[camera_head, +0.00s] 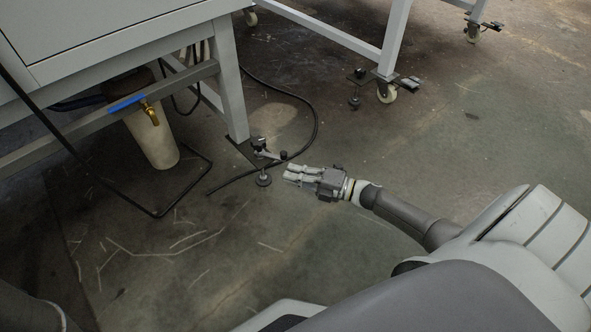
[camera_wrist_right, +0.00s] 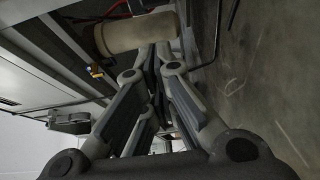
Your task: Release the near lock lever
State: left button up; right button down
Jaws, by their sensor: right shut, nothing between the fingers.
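The near lock lever (camera_head: 268,154) is a small dark and grey piece at the foot of the machine's near leg, above a round levelling foot (camera_head: 264,180). My right gripper (camera_head: 289,173) is just right of and below the lever in the head view, its fingers pointing left towards the leg. A small gap seems to show between them. The fingers are together and empty; they also fill the middle of the right wrist view (camera_wrist_right: 152,62). A grey flat piece (camera_wrist_right: 68,122) left of them may be the lever. My left gripper is out of view.
The grey machine (camera_head: 110,35) stands at upper left on a leg (camera_head: 229,80). A pale cylinder (camera_head: 155,140) with a blue-handled valve (camera_head: 128,103) hangs beneath it. A black hose (camera_head: 312,115) lies behind the gripper. The floor in front is open.

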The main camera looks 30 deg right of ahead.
jog(key=s+d+p, duration=0.1)
jog(key=s+d, duration=0.1)
jog(key=d, duration=0.7)
jog(key=shift+d, duration=0.3)
jog(key=shift+s, duration=0.1)
